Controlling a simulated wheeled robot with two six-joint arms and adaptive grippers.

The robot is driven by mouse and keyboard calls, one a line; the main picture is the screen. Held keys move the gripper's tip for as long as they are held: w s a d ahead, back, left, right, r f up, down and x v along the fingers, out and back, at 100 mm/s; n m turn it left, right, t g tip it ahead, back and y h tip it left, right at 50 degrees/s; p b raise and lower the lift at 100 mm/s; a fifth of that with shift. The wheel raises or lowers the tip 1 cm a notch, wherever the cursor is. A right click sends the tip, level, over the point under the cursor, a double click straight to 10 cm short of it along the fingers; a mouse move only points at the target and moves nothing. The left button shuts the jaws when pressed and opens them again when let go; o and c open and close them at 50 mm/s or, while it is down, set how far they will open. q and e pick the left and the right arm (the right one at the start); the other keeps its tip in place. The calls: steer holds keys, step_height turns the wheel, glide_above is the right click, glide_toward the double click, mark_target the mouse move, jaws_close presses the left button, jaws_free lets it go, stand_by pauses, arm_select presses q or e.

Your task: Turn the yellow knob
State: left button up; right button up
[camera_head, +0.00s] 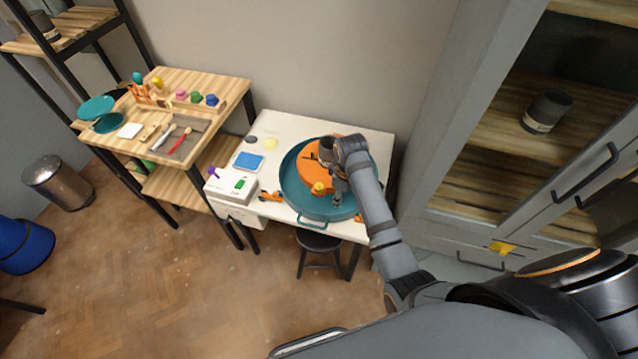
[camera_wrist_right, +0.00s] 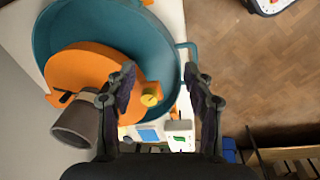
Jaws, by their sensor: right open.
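A small yellow knob (camera_head: 318,187) sits at the near side of an orange potter's wheel part (camera_head: 310,160), inside a teal basin (camera_head: 290,190) on the white table. In the right wrist view the yellow knob (camera_wrist_right: 150,98) is round, on an orange block, beside my left-hand finger there. My right gripper (camera_head: 338,199) is over the basin, just right of the knob, and its fingers (camera_wrist_right: 160,70) stand wide apart with nothing between them. I cannot tell whether a finger touches the block. Another yellow piece (camera_head: 502,247) is on the cabinet drawer. My left gripper is out of view.
A dark cup (camera_wrist_right: 76,120) stands on the orange wheel, close to my right wrist. A white box with a purple knob (camera_head: 213,172) and a blue pad (camera_head: 249,162) lie left of the basin. The grey cabinet (camera_head: 450,150) is at right.

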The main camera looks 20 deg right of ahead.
mark_target(319, 186)
steer(key=w+a+r+n+g, duration=0.1)
steer(key=w+a+r+n, duration=0.4)
steer(key=w, duration=0.4)
steer(key=f, duration=1)
steer(key=shift+d+f, duration=0.1)
steer(key=shift+d, duration=0.1)
steer(key=shift+p, duration=0.3)
jaws_close()
